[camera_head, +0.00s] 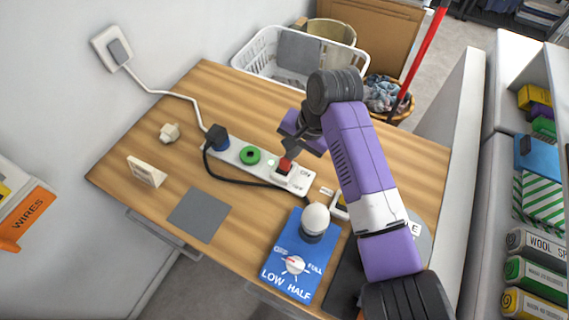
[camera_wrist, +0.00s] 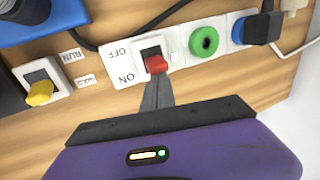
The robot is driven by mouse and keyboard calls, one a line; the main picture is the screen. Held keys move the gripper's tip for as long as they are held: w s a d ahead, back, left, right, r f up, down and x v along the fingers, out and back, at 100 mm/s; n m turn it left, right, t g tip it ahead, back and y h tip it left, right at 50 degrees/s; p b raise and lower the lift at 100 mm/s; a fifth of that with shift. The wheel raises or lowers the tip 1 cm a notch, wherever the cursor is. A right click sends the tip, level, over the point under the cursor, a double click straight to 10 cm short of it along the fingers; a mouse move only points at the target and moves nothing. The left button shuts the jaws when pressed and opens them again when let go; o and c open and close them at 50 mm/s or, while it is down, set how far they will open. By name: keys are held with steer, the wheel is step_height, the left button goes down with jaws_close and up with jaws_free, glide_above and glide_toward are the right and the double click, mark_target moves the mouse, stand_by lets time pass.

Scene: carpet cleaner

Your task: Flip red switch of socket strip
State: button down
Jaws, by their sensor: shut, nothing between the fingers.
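The white socket strip (camera_head: 232,152) lies on the wooden table, with a blue and a green socket and a black plug in it. Its red switch (camera_head: 285,165) sits at the right end, beside the ON and OFF labels. In the wrist view the red switch (camera_wrist: 156,63) is a rocker in a dark frame, with its red part towards the ON side. My gripper (camera_head: 289,151) is shut and empty. In the wrist view its fingertips (camera_wrist: 157,80) are right at the red switch and seem to touch it; exact contact is unclear.
A blue panel (camera_head: 280,271) with a knob stands in front, near a yellow switch (camera_wrist: 40,92). A black cable (camera_head: 245,180) runs past the strip. A grey square (camera_head: 198,214), a beige plug (camera_head: 169,132) and a white basket (camera_head: 262,48) are nearby.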

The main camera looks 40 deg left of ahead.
steer(key=shift+s+d+r+p, duration=0.15)
steer(key=shift+s+p, duration=0.25)
steer(key=shift+p, duration=0.2)
steer(key=shift+s+d+r+p, duration=0.15)
steer(key=shift+s+p, duration=0.2)
steer(key=shift+p, duration=0.2)
stand_by(0.6)
steer(key=shift+w+a, duration=0.2)
steer(key=shift+w, duration=0.2)
stand_by(0.4)
step_height(320, 180, up, 3)
steer(key=p, duration=0.2)
steer(key=shift+f+p, duration=0.1)
steer(key=shift+p, duration=0.25)
step_height(320, 180, up, 4)
steer(key=shift+r+p, duration=0.1)
steer(key=shift+p, duration=0.35)
stand_by(0.3)
